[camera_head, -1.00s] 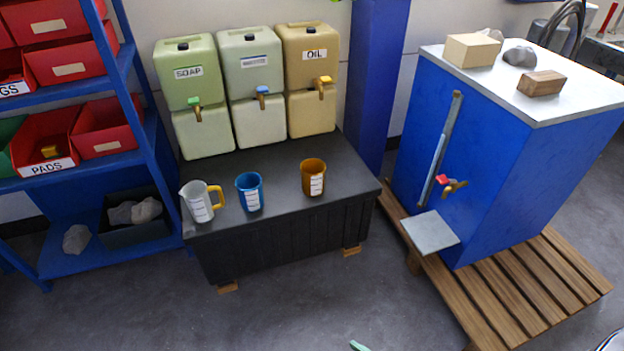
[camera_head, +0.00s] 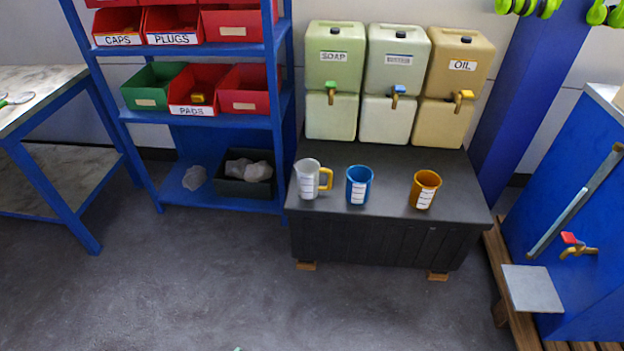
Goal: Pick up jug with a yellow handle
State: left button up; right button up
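The jug with a yellow handle (camera_head: 308,180) is whitish and translucent, with a white scale label on its side. It stands upright at the left front of the dark bench (camera_head: 330,247), and its handle points right. A blue jug (camera_head: 359,185) stands just right of it, and an orange-brown jug (camera_head: 425,189) stands farther right. Neither of my grippers is in view.
Soap (camera_head: 332,80), unreadably labelled (camera_head: 396,80) and oil (camera_head: 455,80) containers with taps stand behind the jugs. A blue shelf with red bins (camera_head: 244,90) is at left. A blue tank (camera_head: 580,220) on a wooden pallet is at right. The floor in front is clear.

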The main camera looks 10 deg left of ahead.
aim_at(308, 170)
jog(key=i+l+u, duration=0.15)
jog(key=i+l, duration=1.5)
jog(key=i, duration=0.1)
